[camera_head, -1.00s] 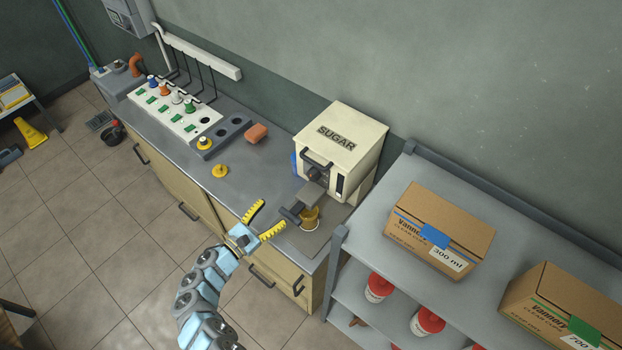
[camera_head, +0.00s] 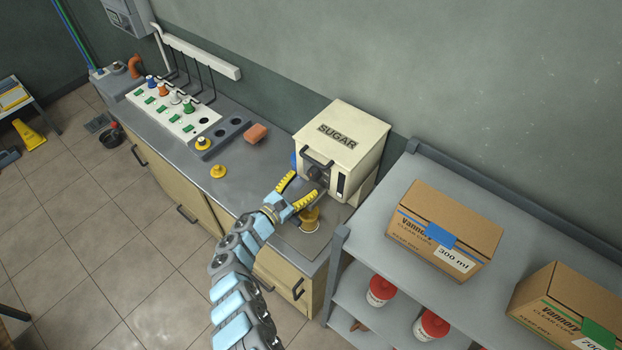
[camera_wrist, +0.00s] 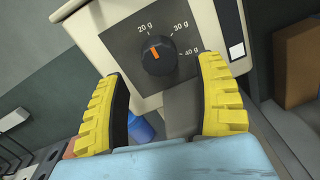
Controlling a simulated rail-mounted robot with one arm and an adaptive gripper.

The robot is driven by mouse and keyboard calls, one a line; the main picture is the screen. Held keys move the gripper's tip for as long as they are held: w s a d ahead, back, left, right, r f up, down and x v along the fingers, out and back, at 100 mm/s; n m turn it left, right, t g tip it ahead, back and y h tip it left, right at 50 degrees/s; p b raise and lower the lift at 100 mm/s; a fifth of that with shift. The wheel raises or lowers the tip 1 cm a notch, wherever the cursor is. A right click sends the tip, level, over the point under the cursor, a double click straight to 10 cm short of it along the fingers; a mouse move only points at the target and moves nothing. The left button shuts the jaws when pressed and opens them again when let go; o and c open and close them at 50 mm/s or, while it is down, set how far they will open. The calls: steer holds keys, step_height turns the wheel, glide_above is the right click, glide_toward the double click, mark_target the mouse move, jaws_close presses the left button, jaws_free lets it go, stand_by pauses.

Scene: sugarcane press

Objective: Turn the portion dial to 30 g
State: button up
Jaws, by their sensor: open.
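The cream sugar dispenser (camera_head: 342,138) stands on the counter, its front toward my arm. Its round black portion dial (camera_wrist: 157,55) sits on a dark plate marked 20 g, 30 g and 40 g in the wrist view. The dial's orange mark points up and slightly left, toward 20 g. In the head view the dial (camera_head: 319,173) shows small and dark. My gripper (camera_head: 305,186) is open in front of the dispenser. In the wrist view its yellow fingers (camera_wrist: 158,72) stand wide apart on either side of the dial, without visible contact.
A yellow cup (camera_head: 309,219) is below the dispenser's spout. A dark handle (camera_head: 317,157) is on the dispenser's front above the dial. A blue object (camera_wrist: 143,128) shows below the dial plate. A shelf (camera_head: 405,205) with boxes stands to the right.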

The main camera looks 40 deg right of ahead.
mark_target(311, 178)
steer(key=shift+w+d+b, duration=0.15)
steer(key=shift+d+b, duration=0.1)
steer(key=shift+d, duration=0.7)
steer(key=shift+w+d+b, duration=0.1)
steer(key=shift+d+b, duration=0.15)
steer(key=shift+d, duration=0.7)
steer(key=c, duration=1.2)
